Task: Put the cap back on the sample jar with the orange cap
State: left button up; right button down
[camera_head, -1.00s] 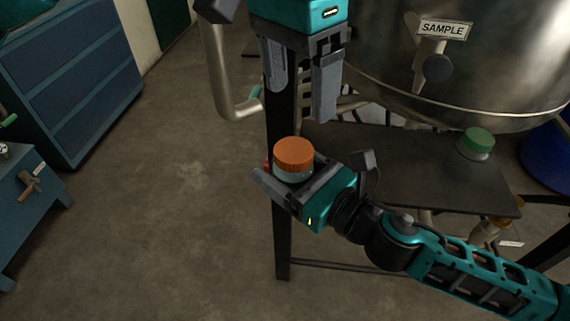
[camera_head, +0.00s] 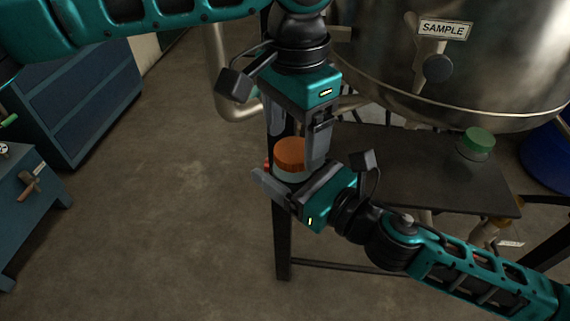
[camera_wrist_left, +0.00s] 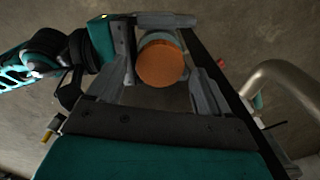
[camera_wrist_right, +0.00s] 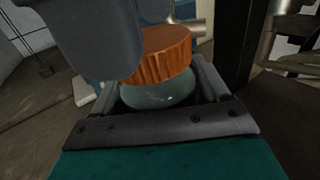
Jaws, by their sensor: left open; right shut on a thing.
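The sample jar (camera_head: 290,175) is upright in my right gripper (camera_head: 287,172), whose fingers are shut on its clear body. The orange cap (camera_head: 290,152) sits on top of the jar; I cannot tell how tightly. The right wrist view shows the jar body (camera_wrist_right: 160,94) under the ribbed cap (camera_wrist_right: 165,53). My left gripper (camera_head: 298,150) comes down from above, open, with its fingers at opposite sides of the cap. In the left wrist view the cap (camera_wrist_left: 160,63) lies between the spread fingers. Contact between these fingers and the cap is not clear.
A jar with a green cap (camera_head: 477,142) stands on the dark table (camera_head: 420,180) at the right. A large metal vessel (camera_head: 490,70) labelled SAMPLE is behind it. A bent pipe (camera_head: 218,75) is close behind my left gripper. Blue drawers (camera_head: 80,95) stand at the left.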

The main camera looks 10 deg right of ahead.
pick_arm(q)
jog(key=shift+f, duration=0.85)
jog(key=c, duration=1.1)
jog(key=o, duration=1.3)
jog(key=shift+c, duration=0.2)
jog(key=shift+r, duration=0.1)
notch_tip(320, 180, up, 12)
